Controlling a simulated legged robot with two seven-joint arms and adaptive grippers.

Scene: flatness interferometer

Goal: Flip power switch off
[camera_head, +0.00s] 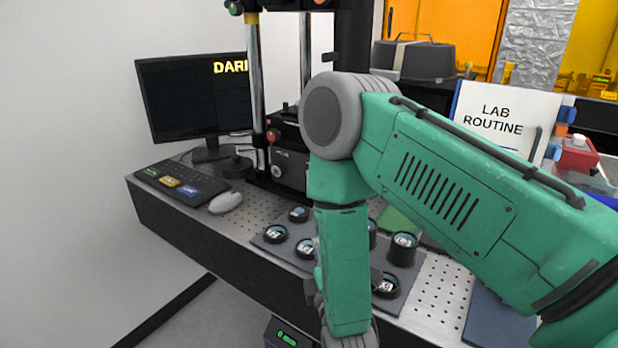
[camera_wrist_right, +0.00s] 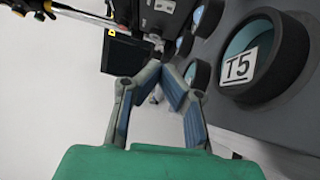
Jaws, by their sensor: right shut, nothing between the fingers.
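I cannot clearly make out a power switch in either view. A dark box with a green lit readout (camera_head: 283,334) is partly seen low at the bottom edge in the head view, below the bench front. The interferometer unit (camera_head: 290,165), a dark box with a red knob, stands at the back of the bench, partly behind my right arm. My right gripper (camera_wrist_right: 168,80) is shut and empty in the wrist view, its fingertips together. In the head view my green right arm hides most of it. My left gripper is not in view.
Several round black holders (camera_head: 275,234) sit on a grey mat; one labelled T5 (camera_wrist_right: 262,62) is close on the right in the wrist view. A monitor (camera_head: 195,95), keyboard (camera_head: 182,184) and mouse (camera_head: 225,203) are at left. Floor left of the bench is clear.

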